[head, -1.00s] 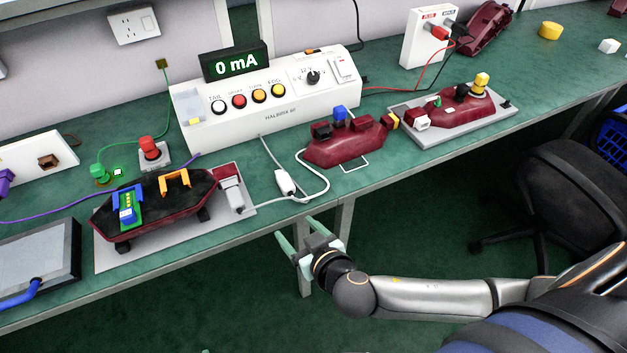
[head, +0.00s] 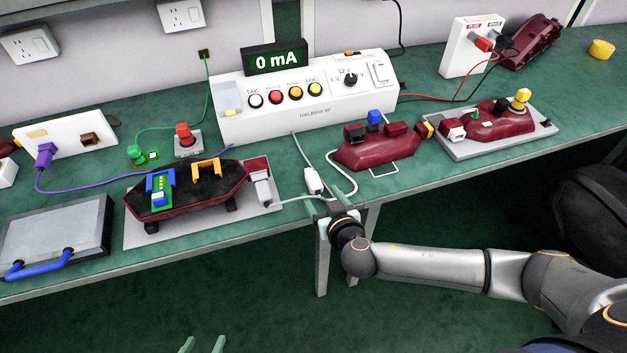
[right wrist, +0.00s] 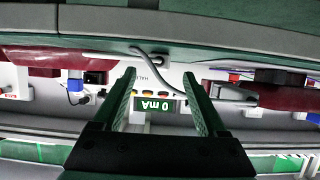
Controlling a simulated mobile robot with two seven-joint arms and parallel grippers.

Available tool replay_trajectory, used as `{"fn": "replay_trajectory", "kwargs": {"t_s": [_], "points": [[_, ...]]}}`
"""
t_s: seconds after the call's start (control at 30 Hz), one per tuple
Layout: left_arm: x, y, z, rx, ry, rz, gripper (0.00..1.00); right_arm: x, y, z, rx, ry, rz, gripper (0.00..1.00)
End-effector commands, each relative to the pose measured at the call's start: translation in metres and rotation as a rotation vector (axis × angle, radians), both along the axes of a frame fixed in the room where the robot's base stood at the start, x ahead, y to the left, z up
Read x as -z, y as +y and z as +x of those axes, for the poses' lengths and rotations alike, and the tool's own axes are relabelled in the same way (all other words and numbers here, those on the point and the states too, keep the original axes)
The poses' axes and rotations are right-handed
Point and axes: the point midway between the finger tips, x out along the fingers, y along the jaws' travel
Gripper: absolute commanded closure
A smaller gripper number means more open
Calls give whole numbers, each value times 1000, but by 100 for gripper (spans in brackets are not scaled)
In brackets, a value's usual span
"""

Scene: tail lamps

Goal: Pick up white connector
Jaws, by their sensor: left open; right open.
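The white connector (head: 314,181) lies on the green bench near its front edge, on a pale cable running from the tester to the left lamp's grey plug (head: 261,186). My right gripper (head: 332,206) is open and empty at the bench's front edge, just below the connector in the picture and apart from it. In the right wrist view, the open fingers (right wrist: 159,78) have a grey cable (right wrist: 158,62) beyond them; I cannot make out the connector there. My left gripper (head: 203,346) shows only its pale green fingertips at the bottom edge, open and empty.
The white tester (head: 315,115) with a "0 mA" display stands behind. A dark red lamp (head: 378,153) lies right of the connector; another (head: 190,200) rests on a grey plate at left. The bench's front edge (head: 270,221) is close to my right gripper.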

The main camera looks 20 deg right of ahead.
Motion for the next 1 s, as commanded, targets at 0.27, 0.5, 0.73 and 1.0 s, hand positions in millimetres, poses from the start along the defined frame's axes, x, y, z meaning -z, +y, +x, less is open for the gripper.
{"fn": "replay_trajectory", "kwargs": {"t_s": [0.27,0.5,0.73,1.0], "points": [[0,0,1,0,-2,0,31,12,-1,28,0,0,-1,25],[0,0,1,0,-2,0,31,13,-1,29,-1,1,1,25],[0,0,1,-1,-1,0,31,13,-1,29,0,1,0,46],[1,1,1,-2,-1,1,31,13,-2,29,0,1,0,77]]}}
